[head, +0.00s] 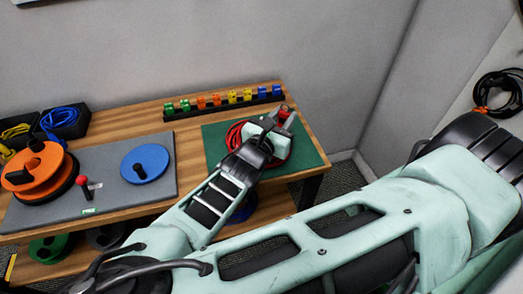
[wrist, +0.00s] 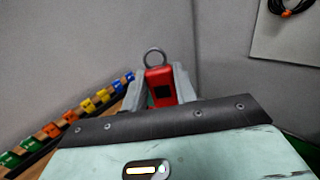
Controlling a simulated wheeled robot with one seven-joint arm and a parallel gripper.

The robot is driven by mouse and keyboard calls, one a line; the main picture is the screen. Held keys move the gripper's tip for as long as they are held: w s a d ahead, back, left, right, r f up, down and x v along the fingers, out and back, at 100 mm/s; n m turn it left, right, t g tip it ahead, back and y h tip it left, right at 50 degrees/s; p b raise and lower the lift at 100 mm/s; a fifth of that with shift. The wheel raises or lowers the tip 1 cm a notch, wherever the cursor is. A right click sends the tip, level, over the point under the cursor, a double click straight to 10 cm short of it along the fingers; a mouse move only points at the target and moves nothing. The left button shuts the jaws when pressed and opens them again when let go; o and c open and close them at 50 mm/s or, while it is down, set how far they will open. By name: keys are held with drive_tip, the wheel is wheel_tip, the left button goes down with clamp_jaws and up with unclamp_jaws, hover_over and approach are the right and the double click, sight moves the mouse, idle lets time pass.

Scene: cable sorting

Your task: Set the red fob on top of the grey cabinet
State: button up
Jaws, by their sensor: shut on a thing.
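My gripper (head: 282,117) is shut on the red fob (wrist: 158,76), which is held upright between the two fingers with its metal ring on top. A dark square shows on the fob's face. The red fob also shows small at the fingertips in the head view (head: 288,120). My gripper is over the right end of the wooden table, above a green mat (head: 308,153). I cannot make out a grey cabinet for sure in either view.
A red cable coil (head: 233,134) lies on the green mat under my gripper. A rack of coloured clips (head: 223,102) runs along the table's back. A grey mat (head: 112,198) holds orange and blue reels. A dark cable (head: 489,92) hangs on the right.

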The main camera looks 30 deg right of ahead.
drive_tip(key=a+f+n+t+y+b, duration=0.1)
drive_tip(key=a+f, duration=0.1)
drive_tip(key=a, duration=0.1)
drive_tip(key=a+f+n+t+y+b, duration=0.2)
drive_tip(key=a+f, duration=0.1)
drive_tip(key=a, duration=0.1)
drive_tip(key=a+f+n+t+y+b, duration=0.1)
drive_tip(key=a+f+t+y+b, duration=0.1)
drive_tip(key=a+f, duration=0.1)
drive_tip(key=shift+w+a+f+n, duration=0.2)
drive_tip(key=shift+w+f+n, duration=0.05)
drive_tip(key=shift+w+n, duration=0.1)
drive_tip(key=shift+f, duration=2.05)
drive_tip(key=shift+f+b, duration=0.15)
drive_tip(key=shift+b, duration=0.15)
drive_tip(key=o, duration=0.9)
drive_tip(key=shift+o, duration=0.2)
